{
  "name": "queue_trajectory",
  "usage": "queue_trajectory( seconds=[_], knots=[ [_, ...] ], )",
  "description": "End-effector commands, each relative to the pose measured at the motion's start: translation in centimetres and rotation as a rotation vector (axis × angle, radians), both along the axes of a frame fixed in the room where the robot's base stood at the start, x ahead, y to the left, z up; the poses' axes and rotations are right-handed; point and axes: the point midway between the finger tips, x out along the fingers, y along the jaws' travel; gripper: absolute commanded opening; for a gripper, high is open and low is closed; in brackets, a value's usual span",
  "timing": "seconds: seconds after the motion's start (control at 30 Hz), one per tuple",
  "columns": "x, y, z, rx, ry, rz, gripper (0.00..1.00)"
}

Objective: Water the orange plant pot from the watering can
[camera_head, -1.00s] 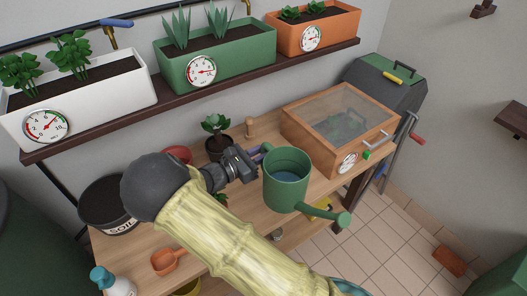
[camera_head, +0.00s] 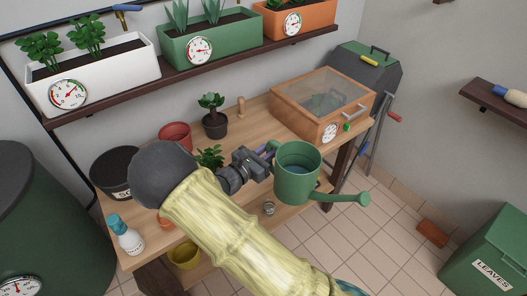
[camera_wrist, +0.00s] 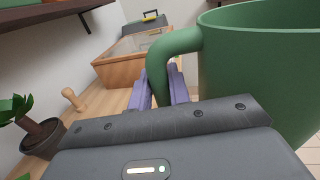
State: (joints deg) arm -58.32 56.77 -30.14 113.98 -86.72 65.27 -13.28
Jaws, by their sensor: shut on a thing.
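The green watering can (camera_head: 296,180) is held up in front of the bench, roughly upright, its spout reaching to the right. Bluish water shows inside it. My gripper (camera_head: 267,150) is shut on the can's handle. In the wrist view the handle (camera_wrist: 172,42) sits between the purple fingers of my gripper (camera_wrist: 163,85), with the can body (camera_wrist: 262,60) to the right. The orange planter (camera_head: 312,24) stands at the right end of the wall shelf, with a round dial on its front and its top cut off by the picture edge.
A green planter (camera_head: 237,46) and a white planter (camera_head: 115,77) share the shelf (camera_head: 101,108). A wooden box with a clear lid (camera_head: 300,109) stands on the bench's right end. A grill (camera_head: 382,75) is beyond it. A leaves bin (camera_head: 497,245) is at lower right. Tiled floor right of the bench is largely open.

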Motion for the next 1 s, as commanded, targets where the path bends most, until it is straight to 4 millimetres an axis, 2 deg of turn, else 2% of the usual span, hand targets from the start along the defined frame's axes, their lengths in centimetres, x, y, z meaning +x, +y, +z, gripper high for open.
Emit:
queue_trajectory(
  seconds=[0.27,0.47,0.77,1.0],
  knots=[
    [0.8,-2.0,-0.8,-0.006,0.002,0.098,0.00],
    [1.4,-3.8,-2.3,-0.008,0.005,0.213,0.00],
    [1.3,-7.0,-7.6,-0.014,0.010,0.470,0.00],
    [0.2,-8.8,-12.0,-0.011,0.011,0.634,0.00]
  ],
)
